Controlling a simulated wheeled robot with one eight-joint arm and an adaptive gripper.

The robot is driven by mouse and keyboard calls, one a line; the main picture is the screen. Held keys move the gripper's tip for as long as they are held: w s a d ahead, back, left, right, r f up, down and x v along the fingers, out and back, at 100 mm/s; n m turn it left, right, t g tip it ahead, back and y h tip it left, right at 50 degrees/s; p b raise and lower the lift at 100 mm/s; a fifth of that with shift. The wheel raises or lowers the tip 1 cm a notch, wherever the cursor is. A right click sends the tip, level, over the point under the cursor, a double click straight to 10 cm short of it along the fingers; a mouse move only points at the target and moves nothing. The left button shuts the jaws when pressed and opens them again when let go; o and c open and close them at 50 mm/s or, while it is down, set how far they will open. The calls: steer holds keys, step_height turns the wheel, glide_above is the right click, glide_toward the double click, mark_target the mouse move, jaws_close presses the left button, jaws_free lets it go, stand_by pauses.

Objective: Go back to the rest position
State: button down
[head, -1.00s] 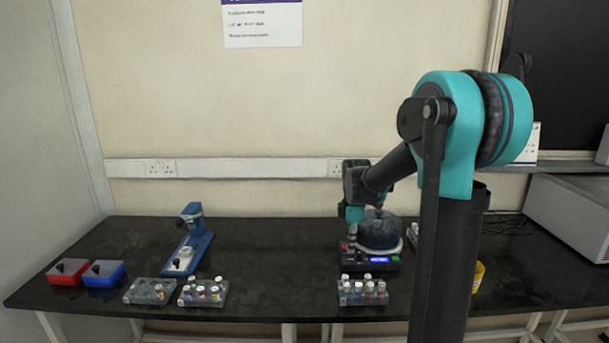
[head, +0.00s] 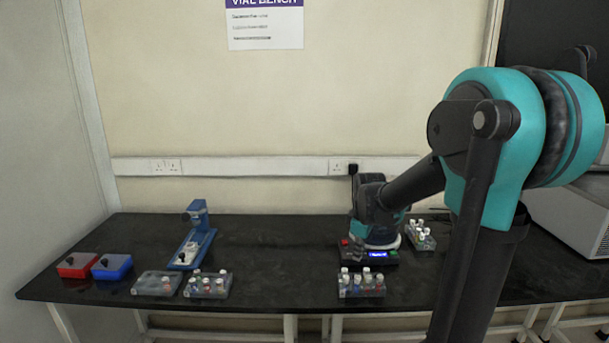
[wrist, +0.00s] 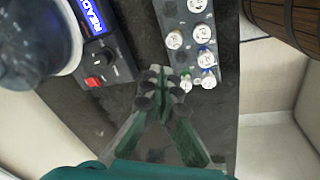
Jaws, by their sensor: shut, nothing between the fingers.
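My gripper (wrist: 163,88) is shut with nothing between its fingers in the wrist view. It hangs over the dark bench, between the device with the lit blue display (wrist: 88,18) and a grey vial rack (wrist: 195,12). It touches neither as far as I can see. In the head view my wrist is by the device (head: 378,256) on the right half of the bench. The fingertips cannot be made out there.
Vial racks stand at the front (head: 361,286), on the left (head: 207,287) and right of the device (head: 420,237). A blue stand (head: 197,235), a red box (head: 77,266) and a blue box (head: 112,267) are on the left. The bench middle (head: 285,260) is clear.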

steer(key=s+m+t, duration=0.1)
steer(key=s+m, duration=0.1)
steer(key=m, duration=0.2)
steer(key=s+d+m+t, duration=0.1)
steer(key=s+m+t, duration=0.1)
steer(key=m, duration=0.2)
steer(key=s+d+m+t, duration=0.1)
steer(key=s+m, duration=0.1)
steer(key=m, duration=0.2)
steer(key=shift+s+d+f+t, duration=0.25)
steer(key=shift+s+f+t, duration=0.05)
steer(key=shift+s+f, duration=0.1)
steer(key=s+f+g, duration=0.2)
steer(key=s+f, duration=0.5)
steer(key=s, duration=0.5)
steer(key=shift+s+f+g, duration=0.15)
steer(key=shift+s+g, duration=0.1)
steer(key=shift+g, duration=0.15)
